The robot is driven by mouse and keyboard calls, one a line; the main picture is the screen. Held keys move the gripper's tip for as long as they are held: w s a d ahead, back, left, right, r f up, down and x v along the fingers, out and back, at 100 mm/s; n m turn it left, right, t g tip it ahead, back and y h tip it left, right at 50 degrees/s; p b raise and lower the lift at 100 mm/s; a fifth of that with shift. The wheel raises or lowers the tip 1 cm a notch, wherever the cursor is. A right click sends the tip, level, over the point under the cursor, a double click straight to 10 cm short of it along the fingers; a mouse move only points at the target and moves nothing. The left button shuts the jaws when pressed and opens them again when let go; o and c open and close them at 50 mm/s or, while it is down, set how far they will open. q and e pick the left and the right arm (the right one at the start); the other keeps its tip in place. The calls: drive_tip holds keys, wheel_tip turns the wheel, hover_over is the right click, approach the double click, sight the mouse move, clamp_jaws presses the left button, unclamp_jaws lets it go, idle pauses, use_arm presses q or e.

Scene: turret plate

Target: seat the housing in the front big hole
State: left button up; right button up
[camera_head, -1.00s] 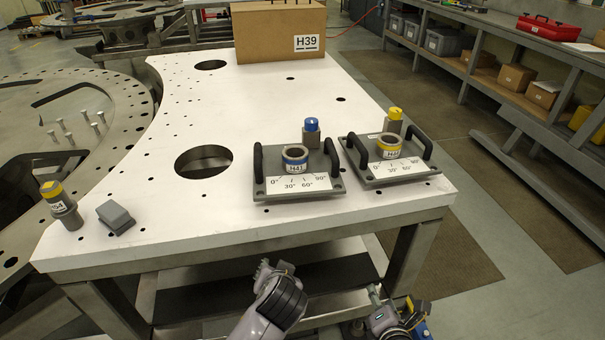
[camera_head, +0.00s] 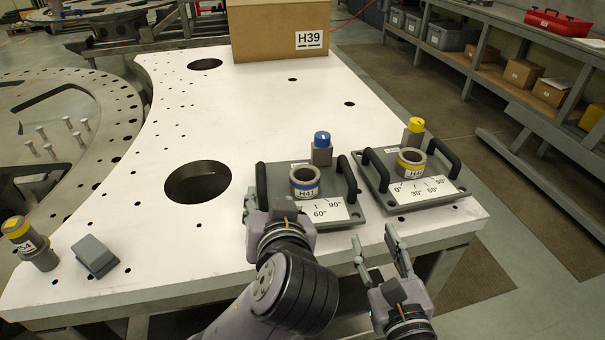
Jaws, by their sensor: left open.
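The front big hole (camera_head: 198,181) is a dark, empty round opening in the white table plate. A grey ring-shaped housing with a blue band (camera_head: 305,181), labelled H41, stands on a handled plate (camera_head: 281,192) to its right. A similar ring with a yellow band (camera_head: 411,161) stands on a second handled plate (camera_head: 447,187). My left gripper (camera_head: 267,207) is open and empty at the front left corner of the first plate, its fingers near the left handle; contact cannot be told. My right gripper (camera_head: 376,240) is open and empty at the table's front edge.
A blue-topped block (camera_head: 322,147) and a yellow-topped block (camera_head: 415,135) stand behind the rings. A yellow-capped cylinder (camera_head: 30,243) and a grey block (camera_head: 97,256) sit at the front left. A cardboard box (camera_head: 266,33) stands at the back. The middle of the table is clear.

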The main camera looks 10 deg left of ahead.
sight(261, 170)
use_arm(q)
drive_tip(key=x, duration=1.1)
drive_tip(key=r+x, duration=0.1)
drive_tip(key=x, duration=0.4)
drive_tip(key=shift+w+a+f, duration=0.15)
drive_tip(key=shift+w+a, duration=0.15)
drive_tip(key=shift+w, duration=0.2)
use_arm(e)
drive_tip(key=shift+n, duration=0.4)
drive_tip(key=x, duration=0.5)
drive_tip(key=r+x, duration=0.1)
drive_tip(key=x, duration=1.1)
drive_tip(key=shift+a+r, duration=0.25)
drive_tip(key=shift+r, duration=0.05)
use_arm(q)
drive_tip(key=shift+c, duration=0.2)
use_arm(e)
drive_tip(key=shift+c, duration=0.2)
use_arm(q)
clamp_jaws()
use_arm(e)
clamp_jaws()
use_arm(q)
drive_tip(key=shift+w+r, duration=0.15)
drive_tip(key=shift+r, duration=0.15)
use_arm(e)
drive_tip(key=shift+w+r, duration=0.2)
drive_tip(key=shift+r, duration=0.15)
